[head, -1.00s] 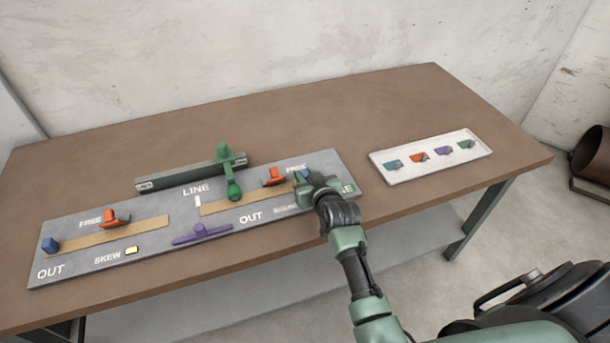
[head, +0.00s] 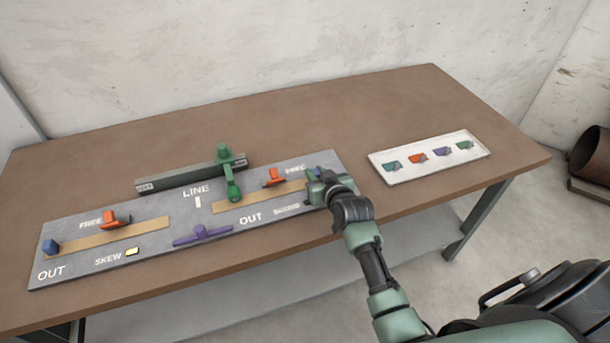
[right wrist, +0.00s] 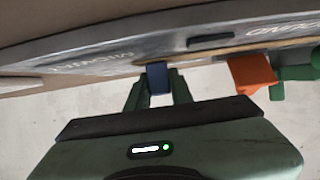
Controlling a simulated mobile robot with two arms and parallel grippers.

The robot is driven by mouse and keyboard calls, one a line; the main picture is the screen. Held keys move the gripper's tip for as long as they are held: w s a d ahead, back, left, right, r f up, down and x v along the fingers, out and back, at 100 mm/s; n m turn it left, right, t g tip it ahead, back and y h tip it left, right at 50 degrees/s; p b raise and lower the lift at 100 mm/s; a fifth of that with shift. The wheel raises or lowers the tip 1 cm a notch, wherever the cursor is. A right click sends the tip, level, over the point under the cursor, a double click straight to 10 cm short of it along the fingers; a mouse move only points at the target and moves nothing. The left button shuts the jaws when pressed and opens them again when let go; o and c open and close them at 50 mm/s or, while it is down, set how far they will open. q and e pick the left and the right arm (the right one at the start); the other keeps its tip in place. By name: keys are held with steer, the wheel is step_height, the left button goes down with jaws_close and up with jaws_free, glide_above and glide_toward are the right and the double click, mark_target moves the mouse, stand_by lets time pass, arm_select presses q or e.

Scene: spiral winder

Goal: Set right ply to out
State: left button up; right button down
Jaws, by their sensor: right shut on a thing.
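The right ply is a tan strip (head: 245,201) on the right half of the grey panel (head: 150,258). An orange clamp (head: 273,177) stands by its back edge, near a FREE label. My right gripper (head: 318,187) is at the strip's right end and mostly hides that end in the head view. In the right wrist view, its green fingers (right wrist: 158,85) are shut on a blue block (right wrist: 158,77). An orange block (right wrist: 252,73) shows to the right of it there. My left gripper is not in view.
A left tan strip (head: 120,235) has another blue block (head: 50,246) and orange clamp (head: 112,219). A green lever (head: 228,172), a purple handle (head: 202,236) and a yellow SKEW lamp (head: 131,251) are nearby. A white tray (head: 400,180) with small coloured pieces lies to the right.

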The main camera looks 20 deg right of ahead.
steer(key=d, duration=0.5)
steer(key=shift+s+d, duration=0.1)
steer(key=shift+s, duration=0.1)
steer(key=c, duration=1.4)
jaws_free()
steer(key=shift+o, duration=0.8)
steer(key=shift+d, duration=0.1)
